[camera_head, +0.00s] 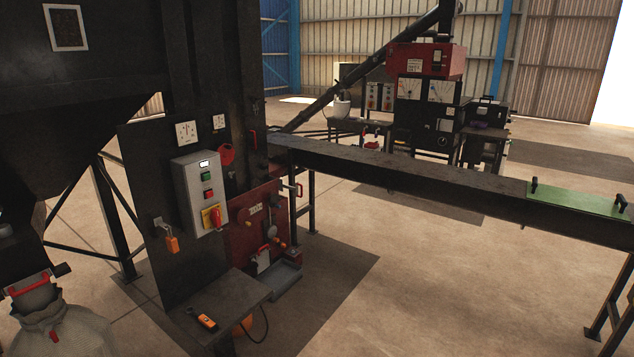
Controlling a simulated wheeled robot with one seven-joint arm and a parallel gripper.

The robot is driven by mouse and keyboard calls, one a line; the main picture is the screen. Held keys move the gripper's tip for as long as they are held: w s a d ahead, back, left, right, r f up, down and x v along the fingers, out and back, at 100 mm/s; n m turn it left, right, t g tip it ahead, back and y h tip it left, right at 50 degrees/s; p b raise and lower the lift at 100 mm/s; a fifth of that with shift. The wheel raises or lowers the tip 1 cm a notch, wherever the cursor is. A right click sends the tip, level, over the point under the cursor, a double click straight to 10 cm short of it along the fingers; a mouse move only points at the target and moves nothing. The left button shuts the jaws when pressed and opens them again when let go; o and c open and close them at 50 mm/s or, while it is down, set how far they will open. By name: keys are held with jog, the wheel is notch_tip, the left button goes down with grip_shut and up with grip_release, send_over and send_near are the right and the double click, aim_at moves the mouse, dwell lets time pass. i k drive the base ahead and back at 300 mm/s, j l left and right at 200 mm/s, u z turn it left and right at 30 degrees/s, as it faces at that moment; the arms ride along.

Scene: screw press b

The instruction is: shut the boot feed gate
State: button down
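The red boot housing (258,232) stands at the foot of the dark elevator leg, behind the grey control box. A red-ended lever (298,190) sticks out at its upper right, beside the near end of the long dark conveyor trough (400,178). Another red handle (254,139) stands upright higher on the leg. I cannot tell which of these works the boot feed gate, or whether the gate is open. Several small knobs and a pale plate (263,259) are on the housing front. My gripper is not in view.
A grey control box (200,195) with buttons and a red-yellow switch is on the dark panel. A low shelf (225,303) holds an orange handheld device (206,321). A sack (62,328) stands at lower left. Floor right of the housing is clear.

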aim_at(280, 181)
jog(key=i+l, duration=0.1)
jog(key=i, duration=1.2)
jog(key=i+l, duration=0.1)
jog(key=i, duration=1.25)
jog(key=i+l+u, duration=0.1)
jog(key=i+u, duration=0.35)
jog(key=i+l+u, duration=0.35)
jog(key=i+u, duration=0.15)
jog(key=i+l+u, duration=0.8)
jog(key=l+u, duration=0.15)
jog(key=l, duration=0.2)
jog(key=i+l+u, duration=0.2)
jog(key=l+u, duration=0.25)
jog(key=l, duration=0.25)
